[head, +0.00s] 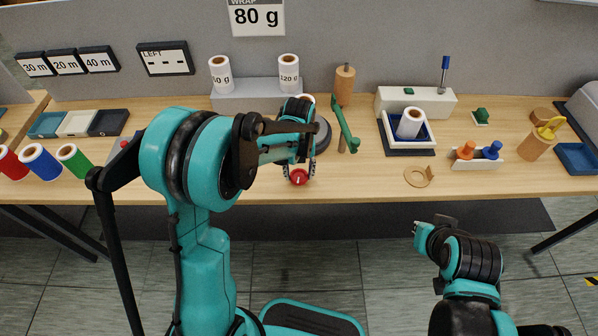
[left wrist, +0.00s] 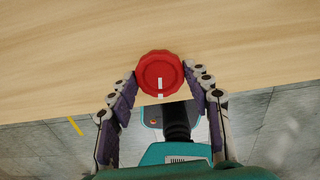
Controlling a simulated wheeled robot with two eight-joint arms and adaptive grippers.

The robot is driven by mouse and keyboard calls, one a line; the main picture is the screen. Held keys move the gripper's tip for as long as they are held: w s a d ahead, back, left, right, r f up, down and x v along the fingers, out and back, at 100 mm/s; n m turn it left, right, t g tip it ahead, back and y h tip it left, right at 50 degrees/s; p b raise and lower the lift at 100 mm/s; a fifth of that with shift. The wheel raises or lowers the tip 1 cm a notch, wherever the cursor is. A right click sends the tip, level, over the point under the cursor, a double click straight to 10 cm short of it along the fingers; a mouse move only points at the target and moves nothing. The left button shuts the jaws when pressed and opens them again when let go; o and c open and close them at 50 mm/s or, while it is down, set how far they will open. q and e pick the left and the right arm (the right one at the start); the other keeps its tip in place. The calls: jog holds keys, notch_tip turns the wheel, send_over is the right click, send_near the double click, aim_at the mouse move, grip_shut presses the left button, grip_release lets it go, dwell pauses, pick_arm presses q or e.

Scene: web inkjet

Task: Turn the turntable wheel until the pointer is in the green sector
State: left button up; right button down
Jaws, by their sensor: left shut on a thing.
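A red knob (head: 299,177) with a white mark stands at the table's front edge. In the left wrist view the red knob (left wrist: 158,68) sits between the fingertips of my left gripper (left wrist: 160,82), its white mark toward the bottom of the picture. My left gripper (head: 300,168) is shut on the knob, one finger on each side. A dark round disc (head: 323,135), possibly the turntable, is partly hidden behind my left gripper. I make out no green sector or separate pointer. My right gripper (head: 425,232) is in front of the table, away from everything; its jaw opening is unclear.
A green crank (head: 345,125) stands close to the right of my left gripper. A blue-lined tray (head: 410,150) with a white roll and a wooden ring (head: 418,177) lie further right. Coloured rolls (head: 41,162) lie at the left front.

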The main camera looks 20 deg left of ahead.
aim_at(299, 175)
pick_arm(q)
jog(key=o, duration=1.1)
jog(key=shift+o, duration=0.2)
jog(key=shift+r, duration=0.1)
notch_tip(299, 175, up, 12)
